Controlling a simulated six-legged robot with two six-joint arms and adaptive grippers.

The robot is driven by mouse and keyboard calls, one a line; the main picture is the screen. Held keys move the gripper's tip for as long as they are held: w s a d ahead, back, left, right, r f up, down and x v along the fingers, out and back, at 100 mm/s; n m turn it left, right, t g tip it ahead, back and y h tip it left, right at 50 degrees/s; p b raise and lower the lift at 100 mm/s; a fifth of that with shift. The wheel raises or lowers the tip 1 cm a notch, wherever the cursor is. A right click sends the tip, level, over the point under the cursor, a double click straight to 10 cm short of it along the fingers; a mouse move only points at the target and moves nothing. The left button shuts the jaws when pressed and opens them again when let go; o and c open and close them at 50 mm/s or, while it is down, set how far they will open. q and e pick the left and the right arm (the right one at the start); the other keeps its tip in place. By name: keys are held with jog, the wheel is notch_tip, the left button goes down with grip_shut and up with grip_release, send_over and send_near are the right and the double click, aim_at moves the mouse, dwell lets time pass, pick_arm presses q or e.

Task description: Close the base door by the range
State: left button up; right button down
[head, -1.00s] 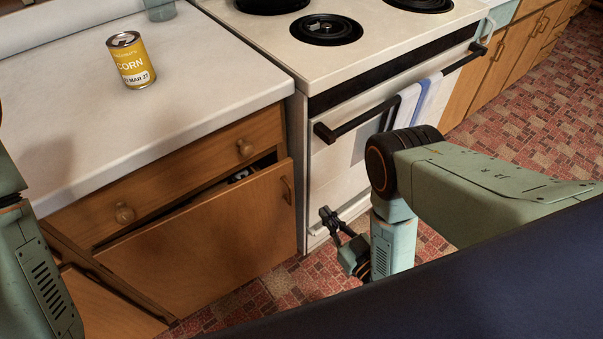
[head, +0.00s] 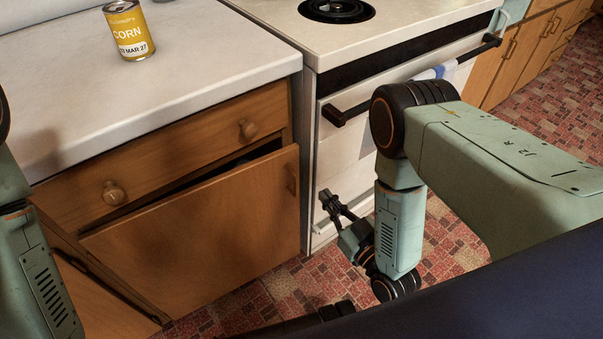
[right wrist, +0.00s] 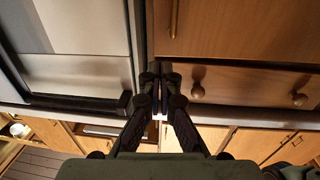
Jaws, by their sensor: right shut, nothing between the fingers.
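The base door (head: 200,235) is a plain wooden panel left of the range. It stands ajar, with a dark gap along its top edge below the drawer. Its handle (head: 291,180) is near the right edge. My right gripper (head: 328,200) is shut and empty, right of the door and in front of the range's lower front, apart from the handle in the head view. In the right wrist view the shut fingertips (right wrist: 160,75) appear near the line between door (right wrist: 240,30) and range. Contact cannot be told. My left arm shows at the left edge; its gripper is out of view.
The white range (head: 340,165) has a black oven handle (head: 350,112) with a towel (head: 435,73). A drawer (head: 180,155) with two knobs is above the door. A corn can (head: 128,32) stands on the counter (head: 190,70). Brick-patterned floor (head: 450,240) is open at right.

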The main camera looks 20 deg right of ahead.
jog(key=b, duration=0.8)
send_near(295, 159)
jog(key=x, duration=0.6)
jog(key=shift+w+a, duration=0.15)
jog(key=shift+w, duration=0.25)
